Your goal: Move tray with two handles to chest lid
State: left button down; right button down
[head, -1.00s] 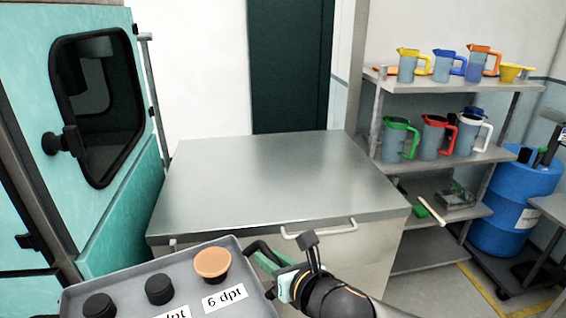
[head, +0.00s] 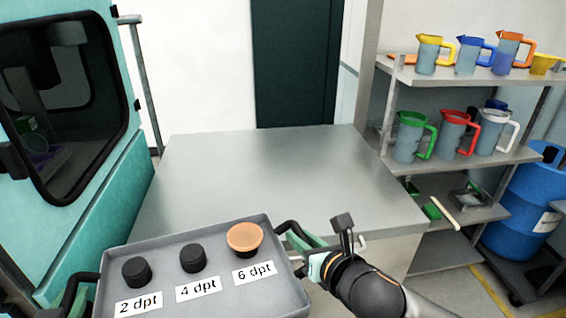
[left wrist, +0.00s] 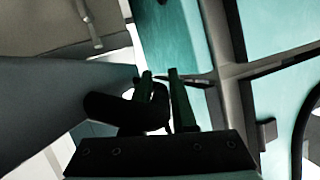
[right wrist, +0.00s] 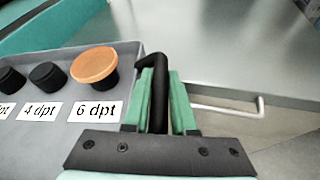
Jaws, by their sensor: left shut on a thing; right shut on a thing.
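A grey tray (head: 212,284) with labels "2 dpt", "4 dpt" and "6 dpt" is at the bottom of the head view, in front of the chest. It carries two black knobs (head: 192,258) and an orange-topped one (head: 245,238). My right gripper (right wrist: 158,95) is shut on the tray's black right handle (right wrist: 157,80). My left gripper (left wrist: 160,98) is shut on the dark left handle (left wrist: 120,112), which is poorly lit in the left wrist view. The chest lid (head: 280,175) is a flat, bare metal top just beyond the tray.
A teal cabinet (head: 105,195) with a dark window stands close on the left. A shelf rack (head: 455,165) with several coloured jugs stands on the right, with a blue barrel (head: 525,205) beside it. The chest's front has a bar handle (right wrist: 230,108).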

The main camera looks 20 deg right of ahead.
aim_at(278, 197)
jog(key=i+l+z, duration=0.2)
jog(key=i, duration=0.25)
jog(key=i+l+z, duration=0.2)
jog(key=i, duration=0.25)
jog(key=l, duration=0.1)
